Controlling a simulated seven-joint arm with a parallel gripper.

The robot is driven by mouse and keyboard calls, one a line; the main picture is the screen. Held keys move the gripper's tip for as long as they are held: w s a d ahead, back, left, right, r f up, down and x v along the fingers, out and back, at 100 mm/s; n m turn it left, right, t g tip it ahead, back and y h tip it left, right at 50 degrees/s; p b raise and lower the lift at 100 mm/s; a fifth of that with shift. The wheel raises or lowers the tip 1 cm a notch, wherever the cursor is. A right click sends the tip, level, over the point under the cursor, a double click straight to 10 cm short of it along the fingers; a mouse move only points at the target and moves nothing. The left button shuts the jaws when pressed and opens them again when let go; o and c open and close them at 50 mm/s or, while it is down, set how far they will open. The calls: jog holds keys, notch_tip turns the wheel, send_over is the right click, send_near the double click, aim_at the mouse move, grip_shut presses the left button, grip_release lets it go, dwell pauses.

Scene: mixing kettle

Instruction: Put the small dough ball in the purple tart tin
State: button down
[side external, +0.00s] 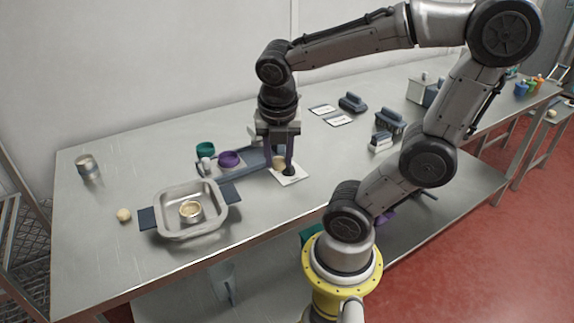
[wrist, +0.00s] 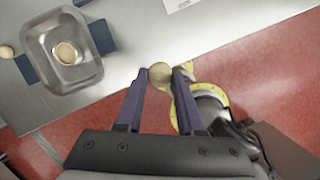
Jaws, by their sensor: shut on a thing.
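My gripper (side external: 279,162) is shut on a small pale dough ball (side external: 280,162), held above or near a white card on the table. The wrist view shows the ball (wrist: 160,73) between the two fingertips (wrist: 161,76). The purple tart tin (side external: 229,159) sits left of my gripper in the side view, beside a teal tin (side external: 205,149). The inside of the purple tin is hard to make out. The purple tin is not visible in the wrist view.
A metal pan (side external: 168,228) with blue handles holds a small tin with dough (side external: 190,210). Another dough ball (side external: 124,214) lies left of the pan. A metal can (side external: 88,167) stands at the far left. Dark blocks and cards (side external: 323,109) lie at the right. The table front is clear.

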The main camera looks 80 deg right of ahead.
jog(key=w+d, duration=0.6)
jog(key=w, duration=0.4)
jog(key=w+d, duration=0.6)
jog(key=w, duration=0.3)
jog(key=shift+m, duration=0.5)
jog(key=shift+d+x, duration=0.2)
jog(key=shift+x, duration=2.3)
jog(key=shift+d+x, duration=0.15)
jog(key=shift+x, duration=2.35)
jog(key=shift+s+f, duration=0.2)
jog(key=shift+f, duration=0.2)
jog(key=shift+c, duration=2.2)
grip_release()
jog(key=shift+o, duration=0.2)
